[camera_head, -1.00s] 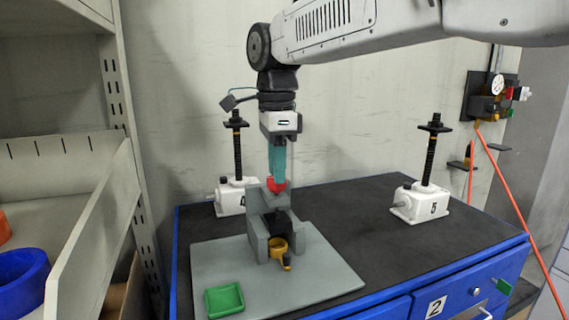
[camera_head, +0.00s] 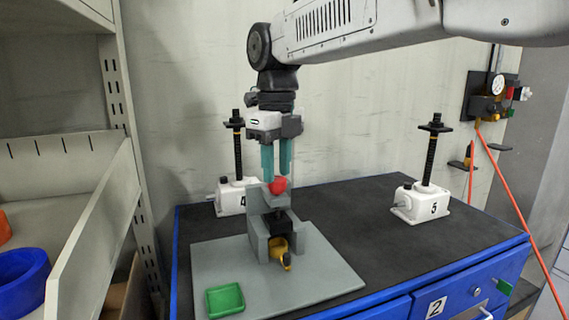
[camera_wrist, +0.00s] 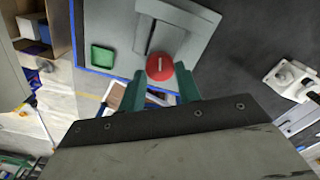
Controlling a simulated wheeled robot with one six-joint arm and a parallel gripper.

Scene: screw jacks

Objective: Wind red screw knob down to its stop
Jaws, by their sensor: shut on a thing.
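The red screw knob (camera_head: 277,186) sits on top of the grey bracket (camera_head: 259,235) on a grey base plate. My gripper (camera_head: 276,179) points straight down from above, its two teal fingers shut on the knob. In the wrist view the knob (camera_wrist: 160,67) shows a white line across its top and lies between the fingertips (camera_wrist: 160,80). A dark part (camera_head: 281,224) is under the knob inside the bracket, with a yellow part (camera_head: 279,248) below it. The screw thread is mostly hidden.
A green tray (camera_head: 225,300) lies on the base plate at front left. White screw jacks numbered 4 (camera_head: 230,197) and 5 (camera_head: 421,203) stand behind and to the right on the black bench top. A shelf (camera_head: 95,225) is at the left. The bench right of the plate is clear.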

